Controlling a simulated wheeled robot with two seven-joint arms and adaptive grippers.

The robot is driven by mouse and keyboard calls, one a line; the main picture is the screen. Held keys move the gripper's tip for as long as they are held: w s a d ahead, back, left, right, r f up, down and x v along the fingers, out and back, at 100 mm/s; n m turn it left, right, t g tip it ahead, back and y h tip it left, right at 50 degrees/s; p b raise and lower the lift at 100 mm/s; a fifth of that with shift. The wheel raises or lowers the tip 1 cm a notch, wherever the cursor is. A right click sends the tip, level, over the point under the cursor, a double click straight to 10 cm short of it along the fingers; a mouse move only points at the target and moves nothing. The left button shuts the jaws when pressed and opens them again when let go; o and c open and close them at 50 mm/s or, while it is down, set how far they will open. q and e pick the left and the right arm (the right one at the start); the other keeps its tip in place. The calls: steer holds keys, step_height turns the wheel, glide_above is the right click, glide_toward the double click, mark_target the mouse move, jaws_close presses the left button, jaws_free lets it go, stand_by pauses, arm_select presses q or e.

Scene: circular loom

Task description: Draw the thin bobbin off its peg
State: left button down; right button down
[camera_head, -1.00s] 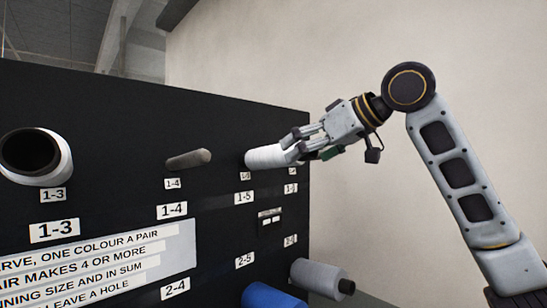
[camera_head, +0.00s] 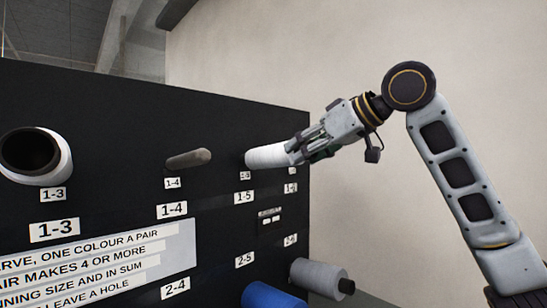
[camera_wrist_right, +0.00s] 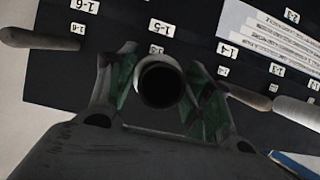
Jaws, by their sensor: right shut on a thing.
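A thin white bobbin (camera_head: 268,156) sits out from the black panel on the peg above the label 1-5. My right gripper (camera_head: 298,152) is shut on its outer end, coming in from the right. In the right wrist view the bobbin (camera_wrist_right: 160,84) shows end-on, a pale rim around a dark bore, between the two green-padded fingers of my right gripper (camera_wrist_right: 158,92). The peg inside the bobbin is hidden in the head view. My left gripper is not in view.
The black panel (camera_head: 100,100) carries a bare peg (camera_head: 188,159) at 1-4 and a wide white bobbin (camera_head: 62,160) at 1-3. Below are a blue bobbin (camera_head: 270,297) and a grey bobbin (camera_head: 318,274). Right of the panel is free room before a plain wall.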

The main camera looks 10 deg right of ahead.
steer(key=shift+s+d+r, duration=0.1)
steer(key=shift+s+d, duration=0.25)
steer(key=shift+s, duration=0.15)
stand_by(0.5)
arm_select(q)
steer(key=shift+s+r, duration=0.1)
arm_select(e)
steer(key=shift+w, duration=0.1)
